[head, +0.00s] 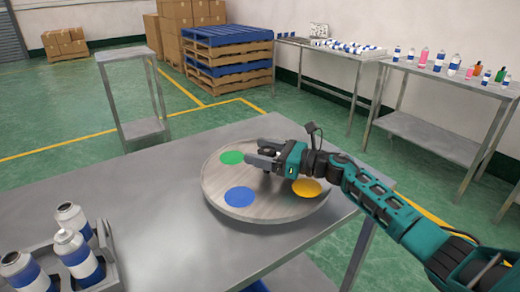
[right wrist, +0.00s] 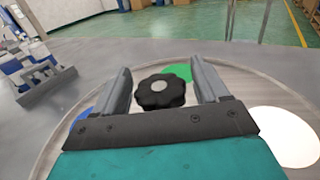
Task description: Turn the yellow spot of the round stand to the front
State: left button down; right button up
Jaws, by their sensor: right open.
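The round stand (head: 222,188) is a pale wood-grain disc on the metal table. Its yellow spot (head: 306,188) lies on the right side, partly beside my right arm. The blue spot (head: 240,197) is at the front left and the green spot (head: 231,157) at the back left. A white spot (right wrist: 285,135) shows in the right wrist view; my arm hides it in the head view. My right gripper (head: 259,154) is open above the stand's middle. In the right wrist view, a black knob (right wrist: 160,93) sits between its fingers, with gaps on both sides. My left gripper is out of view.
A tray (head: 105,245) with several white-and-blue cans stands at the table's left front. The table (head: 150,185) is clear between tray and stand. Side tables (head: 430,138) with bottles and cans, an empty metal stand (head: 125,55) and pallets (head: 228,58) stand farther back.

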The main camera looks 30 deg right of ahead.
jog(key=shift+w+a, duration=0.2)
jog(key=shift+w, duration=0.05)
jog(key=shift+c, duration=0.4)
grip_shut()
jog(key=shift+a, duration=0.1)
